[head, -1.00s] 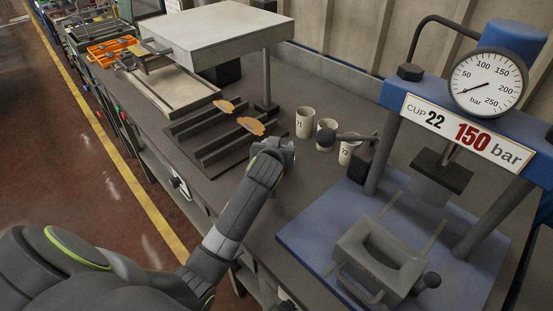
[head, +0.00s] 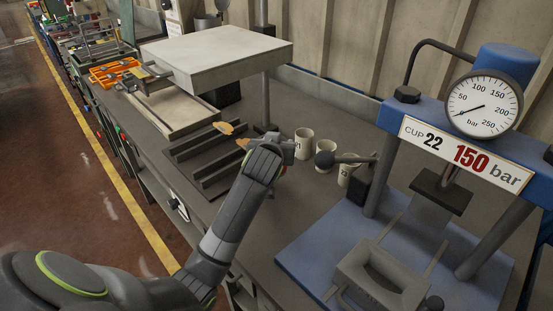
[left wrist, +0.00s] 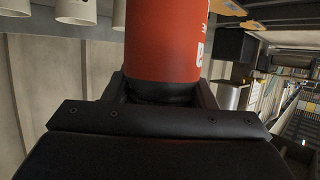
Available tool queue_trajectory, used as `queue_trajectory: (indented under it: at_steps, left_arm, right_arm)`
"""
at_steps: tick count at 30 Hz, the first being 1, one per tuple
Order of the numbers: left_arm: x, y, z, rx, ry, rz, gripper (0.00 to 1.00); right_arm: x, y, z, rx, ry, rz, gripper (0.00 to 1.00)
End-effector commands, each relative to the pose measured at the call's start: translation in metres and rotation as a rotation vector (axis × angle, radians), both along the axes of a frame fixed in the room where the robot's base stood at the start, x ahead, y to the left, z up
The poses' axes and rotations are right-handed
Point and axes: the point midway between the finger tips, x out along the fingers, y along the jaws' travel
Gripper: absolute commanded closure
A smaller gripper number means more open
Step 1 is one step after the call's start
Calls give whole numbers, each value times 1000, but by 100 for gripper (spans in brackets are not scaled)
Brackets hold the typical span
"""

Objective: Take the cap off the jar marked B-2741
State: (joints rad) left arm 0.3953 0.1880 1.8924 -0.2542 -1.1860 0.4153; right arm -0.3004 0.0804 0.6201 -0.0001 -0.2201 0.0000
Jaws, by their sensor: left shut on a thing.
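In the left wrist view a red cylinder (left wrist: 167,40) with a black end (left wrist: 160,90) fills the middle. Part of a white print shows at its right edge, too little to read as B-2741. My left gripper (left wrist: 160,95) is shut around the black end. I cannot tell whether that end is a cap. In the head view my left gripper (head: 272,148) is over the bench, in front of the white cups, and hides what it holds. My right gripper is not in view.
A slotted rack (head: 210,160) with ochre pieces (head: 230,127) lies to the left. A blue press (head: 345,245) with a gauge (head: 484,105) stands at right.

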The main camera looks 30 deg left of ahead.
Motion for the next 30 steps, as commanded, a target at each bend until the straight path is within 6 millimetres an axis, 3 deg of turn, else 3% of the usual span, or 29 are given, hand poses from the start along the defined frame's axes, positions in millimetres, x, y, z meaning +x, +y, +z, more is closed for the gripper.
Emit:
queue_trajectory:
  at_steps: [4,13,14,24,30]
  left_arm:
    - [0,0,17,2,-4,0,86]
    - [0,0,20,1,-1,0,86]
    - [0,0,19,1,-1,0,52]
    - [0,0,19,1,-2,0,96]
    - [0,0,19,1,-2,0,97]
  right_arm:
    - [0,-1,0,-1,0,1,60]
    - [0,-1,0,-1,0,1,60]
    - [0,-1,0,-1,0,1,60]
    - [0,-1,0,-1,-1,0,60]
    - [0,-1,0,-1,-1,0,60]
